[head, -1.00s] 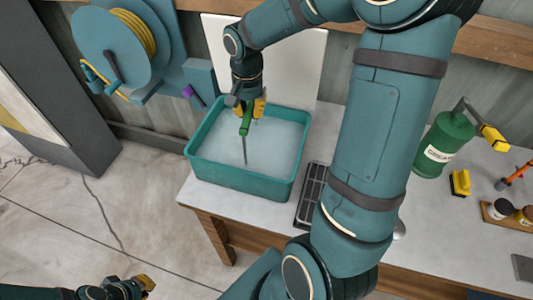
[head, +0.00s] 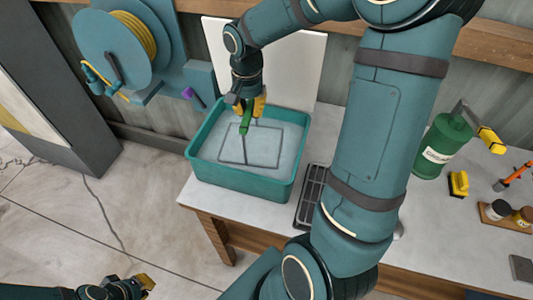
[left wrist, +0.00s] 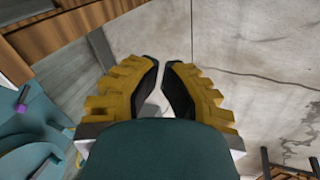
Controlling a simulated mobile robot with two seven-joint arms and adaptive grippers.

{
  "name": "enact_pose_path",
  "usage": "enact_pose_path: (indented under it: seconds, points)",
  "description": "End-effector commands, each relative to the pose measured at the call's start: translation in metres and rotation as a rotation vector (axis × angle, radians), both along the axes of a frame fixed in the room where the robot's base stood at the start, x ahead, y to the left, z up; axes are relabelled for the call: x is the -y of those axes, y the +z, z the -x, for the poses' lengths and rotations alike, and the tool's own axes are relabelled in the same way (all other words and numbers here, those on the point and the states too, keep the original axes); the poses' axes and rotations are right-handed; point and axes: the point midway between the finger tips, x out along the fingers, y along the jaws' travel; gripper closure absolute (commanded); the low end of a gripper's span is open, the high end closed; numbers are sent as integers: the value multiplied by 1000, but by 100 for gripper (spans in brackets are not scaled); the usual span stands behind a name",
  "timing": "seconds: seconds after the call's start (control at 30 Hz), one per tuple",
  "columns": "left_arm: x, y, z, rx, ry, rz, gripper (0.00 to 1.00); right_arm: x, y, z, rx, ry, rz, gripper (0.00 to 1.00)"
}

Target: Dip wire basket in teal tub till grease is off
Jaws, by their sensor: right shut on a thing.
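The teal tub (head: 245,186) stands on the white bench top, filled with cloudy pale liquid (head: 208,145). The wire basket (head: 277,166) is in the tub; its square dark rim shows at the liquid's surface, and what lies below is hidden. Its green handle (head: 245,127) rises steeply out of the tub. My right gripper (head: 247,111) is above the tub, shut on that handle. Whether grease is on the wires cannot be told. My left gripper (head: 147,284) is low over the floor, away from the bench; in the left wrist view (left wrist: 162,66) its fingers show a narrow, empty gap.
A dark rack (head: 310,197) lies right of the tub, partly behind my arm. A green degreaser bottle (head: 444,146), a yellow brush (head: 459,184) and small jars (head: 497,210) stand further right. A hose reel (head: 120,45) hangs at back left.

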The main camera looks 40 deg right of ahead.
Motion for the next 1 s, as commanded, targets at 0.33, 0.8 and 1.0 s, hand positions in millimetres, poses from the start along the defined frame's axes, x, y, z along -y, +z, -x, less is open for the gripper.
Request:
enact_pose_path:
  seconds: [0.33, 0.8, 1.0]
  points:
    - [-2, 26, -9, 21, 15, -4, 100, 0, 34, -1, 3, -1, 0, 100]
    - [-4, 68, -11, 27, 19, 1, 100, 0, 84, -1, 3, 0, 1, 100]
    - [-4, 85, -10, 27, 18, 4, 100, 0, 105, 0, 2, 1, 1, 100]
